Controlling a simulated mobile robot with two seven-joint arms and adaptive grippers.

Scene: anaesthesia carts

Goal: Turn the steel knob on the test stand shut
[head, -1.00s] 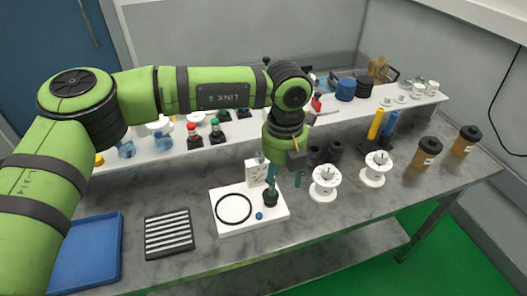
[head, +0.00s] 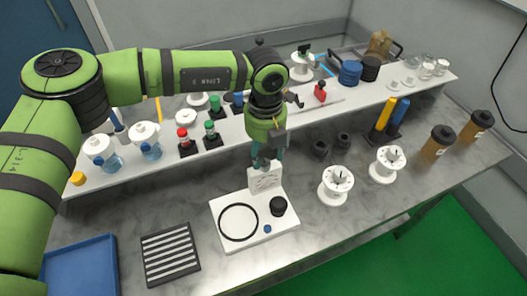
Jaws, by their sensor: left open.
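The test stand is a white base (head: 228,239) with a black ring (head: 238,222), a black round knob-like part (head: 278,206), a small blue button (head: 267,229) and an upright white plate (head: 265,181) at its back. I cannot make out a steel knob; the area at the top of the upright plate is partly hidden by my gripper. My left gripper (head: 263,161) is open and points down at the top edge of the upright plate. Whether its fingers touch anything there cannot be told. My right gripper is not in view.
A striped dark grille (head: 170,252) and a blue tray (head: 82,270) lie left of the stand. White spools (head: 336,185) and brown jars (head: 437,141) stand to the right. A white shelf (head: 240,131) with bottles runs behind. Bare marble lies in front of the spools.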

